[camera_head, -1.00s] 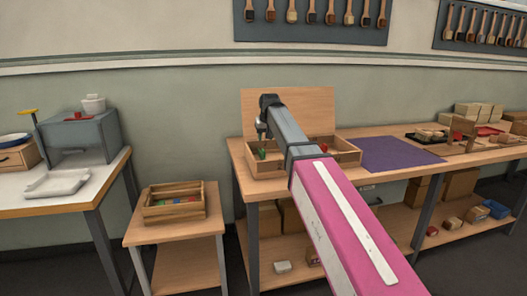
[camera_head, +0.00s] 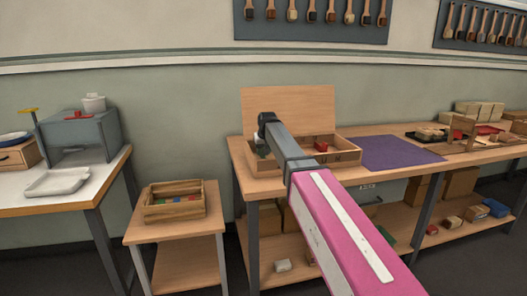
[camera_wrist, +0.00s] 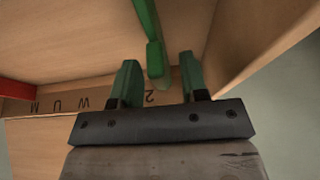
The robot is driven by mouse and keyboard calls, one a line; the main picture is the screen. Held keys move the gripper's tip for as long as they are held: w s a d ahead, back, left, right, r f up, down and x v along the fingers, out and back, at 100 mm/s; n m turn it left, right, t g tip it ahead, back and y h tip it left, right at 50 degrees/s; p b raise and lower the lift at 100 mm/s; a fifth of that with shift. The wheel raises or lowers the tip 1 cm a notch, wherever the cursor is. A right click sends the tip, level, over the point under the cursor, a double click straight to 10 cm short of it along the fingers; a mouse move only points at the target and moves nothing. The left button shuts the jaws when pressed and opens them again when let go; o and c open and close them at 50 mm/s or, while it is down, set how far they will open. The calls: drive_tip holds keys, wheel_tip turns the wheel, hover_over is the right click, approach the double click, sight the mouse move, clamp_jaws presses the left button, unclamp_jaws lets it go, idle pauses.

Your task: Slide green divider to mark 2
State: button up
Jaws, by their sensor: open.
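The green divider (camera_wrist: 147,28) runs down the wrist view inside a wooden box, its near end close to the mark 2 (camera_wrist: 150,97) on the box's rim. The mark shows upside down. My gripper (camera_wrist: 158,73) has green fingers, open, one on each side of the divider's near end, with gaps visible on both sides. In the head view the box (camera_head: 345,158) stands on the workbench, and my gripper (camera_head: 262,150) is over its left part. My arm hides much of the box there, and I cannot clearly make out the green divider.
A red divider (camera_wrist: 15,91) shows at the wrist view's left edge; a red piece also shows in the box in the head view (camera_head: 321,146). The box's side wall (camera_wrist: 245,45) is close right of my fingers. A purple mat (camera_head: 400,152) lies right of the box.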

clamp_jaws()
drive_tip(key=shift+w+d, duration=0.3)
drive_tip(key=shift+d, duration=0.7)
drive_tip(key=shift+w+d, duration=0.25)
drive_tip(key=shift+d, duration=0.7)
unclamp_jaws()
drive_tip(key=v, duration=1)
drive_tip(key=shift+s+r, duration=0.2)
drive_tip(key=shift+r, duration=0.15)
